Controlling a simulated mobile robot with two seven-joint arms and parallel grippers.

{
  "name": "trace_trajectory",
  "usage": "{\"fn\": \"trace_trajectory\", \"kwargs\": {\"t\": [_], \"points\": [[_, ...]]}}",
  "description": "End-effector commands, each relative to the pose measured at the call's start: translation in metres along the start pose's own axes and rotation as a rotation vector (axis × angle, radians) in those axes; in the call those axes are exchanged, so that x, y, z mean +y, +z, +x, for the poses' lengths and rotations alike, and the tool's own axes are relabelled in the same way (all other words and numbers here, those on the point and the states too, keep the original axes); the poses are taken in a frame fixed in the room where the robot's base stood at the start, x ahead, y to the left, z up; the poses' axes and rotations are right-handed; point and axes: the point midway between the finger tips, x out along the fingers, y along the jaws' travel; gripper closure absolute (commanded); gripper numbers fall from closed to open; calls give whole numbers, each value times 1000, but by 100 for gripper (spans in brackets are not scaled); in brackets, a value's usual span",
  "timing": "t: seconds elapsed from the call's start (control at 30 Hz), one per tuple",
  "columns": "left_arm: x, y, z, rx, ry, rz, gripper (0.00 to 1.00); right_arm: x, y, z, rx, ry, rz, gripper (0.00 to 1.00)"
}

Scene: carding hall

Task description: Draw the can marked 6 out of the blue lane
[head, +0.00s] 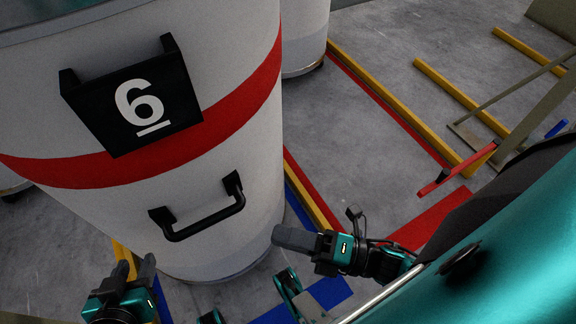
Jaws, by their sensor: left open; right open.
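The can marked 6 (232,62) is a large white cylinder with a red band, standing upright at the left of the head view. Its black plate (132,102) bears a white underlined 6. A black bar handle (208,226) is fixed lower on its side. Blue floor marking (328,292) shows at the can's near right. My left gripper (137,268) is open, below and left of the handle, with nothing in it. My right gripper (284,237) is open and empty, right of the handle and apart from it.
Yellow rails (440,84) and red floor lines (388,108) run along the lanes at the right. Another white can (304,34) stands behind. Grey floor between the lines is clear.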

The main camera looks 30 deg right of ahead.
Motion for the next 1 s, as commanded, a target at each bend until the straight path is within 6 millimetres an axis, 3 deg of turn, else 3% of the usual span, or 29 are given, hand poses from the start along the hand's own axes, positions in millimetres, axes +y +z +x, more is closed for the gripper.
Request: {"fn": "trace_trajectory", "kwargs": {"t": [0.23, 0.7, 1.0], "points": [[0, 4, 0, -6, 0, -2, 57, 0, 0, 16, -1, 4, 0, 52], [1, 10, 2, -10, -1, -9, 57, 0, 1, 102, -3, 3, 2, 52], [1, 10, 3, -9, -2, -13, 57, 0, 1, 128, -3, 0, 3, 52]]}}
